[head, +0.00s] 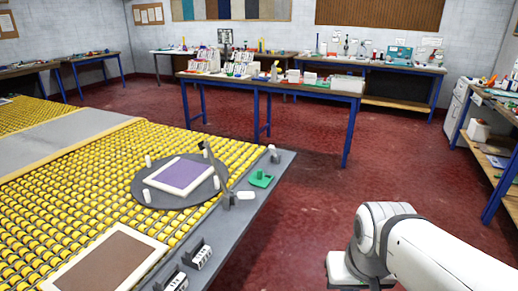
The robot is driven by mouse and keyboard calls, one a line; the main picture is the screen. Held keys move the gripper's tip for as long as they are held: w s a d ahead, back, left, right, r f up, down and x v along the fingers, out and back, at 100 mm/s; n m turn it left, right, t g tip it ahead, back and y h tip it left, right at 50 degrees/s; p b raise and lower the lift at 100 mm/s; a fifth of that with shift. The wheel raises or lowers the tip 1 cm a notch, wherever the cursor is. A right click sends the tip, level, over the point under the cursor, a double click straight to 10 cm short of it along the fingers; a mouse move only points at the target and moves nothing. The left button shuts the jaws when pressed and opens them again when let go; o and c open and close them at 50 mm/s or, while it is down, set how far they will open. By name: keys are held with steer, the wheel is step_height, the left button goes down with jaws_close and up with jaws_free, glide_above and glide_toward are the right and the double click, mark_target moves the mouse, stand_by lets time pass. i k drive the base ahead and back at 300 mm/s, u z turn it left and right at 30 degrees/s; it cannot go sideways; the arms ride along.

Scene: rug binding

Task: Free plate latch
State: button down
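A round dark grey plate (208,196) lies on the roller table at the left. It carries a purple rug piece (180,174) with a pale border, and several white pegs stand around it. A slim dark lever (217,168) rises at the plate's right edge and leans up to the left. A pale block (246,195) lies by its foot. A green part (262,180) sits just beyond on the grey table edge. I cannot tell which of these is the latch or whether it is engaged. My gripper is not in view; only white links of my arm show at the lower right.
A brown rug piece (108,262) with a pale border lies on the yellow rollers (70,185). Small black-and-white units (199,254) sit on the grey table edge. Blue-legged benches with supplies (270,86) stand behind. Red floor (310,195) is open right of the roller table.

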mark_target(273, 150)
steer(key=u, duration=0.2)
steer(key=i, duration=1)
steer(key=z, duration=0.5)
steer(key=k, duration=0.9)
steer(key=z, duration=0.85)
steer(key=k, duration=0.55)
steer(key=z, duration=0.5)
steer(key=i, duration=0.85)
steer(key=u, duration=0.6)
steer(key=i, duration=1.35)
steer(key=u, duration=1.25)
steer(key=i, duration=0.55)
steer(key=u, duration=0.35)
